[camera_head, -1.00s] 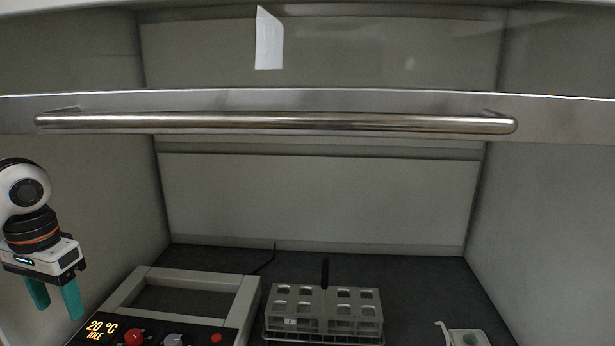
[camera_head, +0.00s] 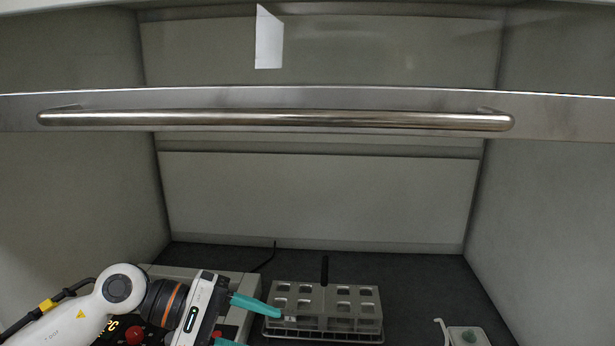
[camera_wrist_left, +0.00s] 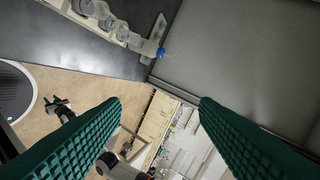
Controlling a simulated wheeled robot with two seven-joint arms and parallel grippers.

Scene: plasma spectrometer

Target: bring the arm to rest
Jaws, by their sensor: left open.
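My left arm reaches in from the lower left in the head view. Its gripper (camera_head: 250,322) has teal fingers and points to the right, in front of the heating device and near the left end of the tube rack. In the left wrist view the two teal fingers (camera_wrist_left: 160,112) stand wide apart with nothing between them. The left gripper is open and empty. In the head view, whether a fingertip touches the rack cannot be told. My right gripper is not in the head view.
A clear tube rack (camera_head: 324,307) stands at the bottom middle. A heating device (camera_head: 240,285) with red knobs is partly hidden behind my left arm. A small white holder (camera_head: 466,336) is at the lower right. A metal handle bar (camera_head: 275,120) crosses the cabinet front.

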